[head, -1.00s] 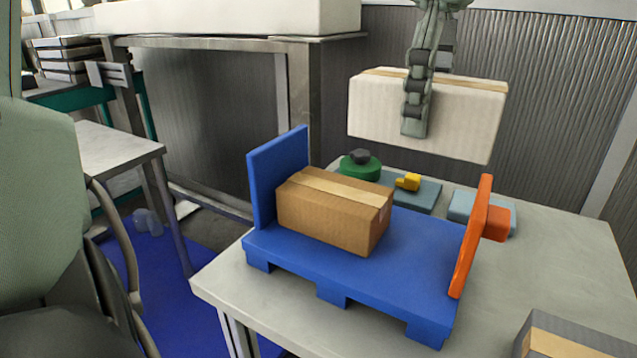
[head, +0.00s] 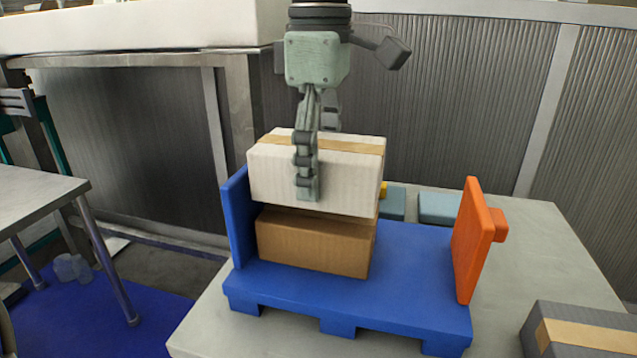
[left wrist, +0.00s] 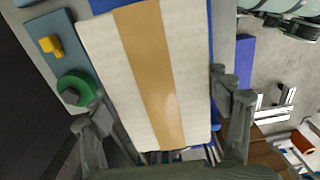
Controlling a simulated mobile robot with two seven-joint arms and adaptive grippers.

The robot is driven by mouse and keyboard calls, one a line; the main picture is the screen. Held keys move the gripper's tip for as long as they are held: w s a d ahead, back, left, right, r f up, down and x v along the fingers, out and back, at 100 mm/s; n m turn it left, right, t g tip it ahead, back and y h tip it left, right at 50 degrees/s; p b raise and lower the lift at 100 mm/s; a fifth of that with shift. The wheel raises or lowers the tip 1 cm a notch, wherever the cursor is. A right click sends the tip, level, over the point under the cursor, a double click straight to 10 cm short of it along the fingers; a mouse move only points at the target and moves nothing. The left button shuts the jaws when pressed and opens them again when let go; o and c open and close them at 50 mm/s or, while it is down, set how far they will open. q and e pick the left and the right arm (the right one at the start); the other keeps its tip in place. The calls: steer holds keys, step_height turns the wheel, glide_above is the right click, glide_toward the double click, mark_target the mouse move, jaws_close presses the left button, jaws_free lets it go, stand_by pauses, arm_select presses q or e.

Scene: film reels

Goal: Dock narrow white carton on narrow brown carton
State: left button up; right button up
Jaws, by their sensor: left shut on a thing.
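The narrow white carton (head: 335,187), with a tan tape strip along its top, is held by my left gripper (head: 307,190), whose fingers straddle its sides. In the left wrist view the white carton (left wrist: 190,70) fills the middle between the fingers (left wrist: 165,115). My right gripper is not seen.
An orange upright board (head: 470,240) stands at the pallet's right end, with bare pallet between it and the brown carton. A grey taped carton (head: 575,335) is at the table's front right. Behind are grey-blue pads (head: 440,208); a green round object (left wrist: 75,90) shows in the wrist view.

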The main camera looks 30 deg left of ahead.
arm_select(q)
step_height(320, 180, down, 3)
steer(key=shift+r, duration=0.1)
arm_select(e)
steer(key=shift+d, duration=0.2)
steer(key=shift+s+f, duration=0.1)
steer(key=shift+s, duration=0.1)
arm_select(q)
steer(key=o, duration=1.1)
steer(key=shift+c, duration=0.2)
steer(key=o, duration=0.4)
steer(key=shift+o, duration=0.2)
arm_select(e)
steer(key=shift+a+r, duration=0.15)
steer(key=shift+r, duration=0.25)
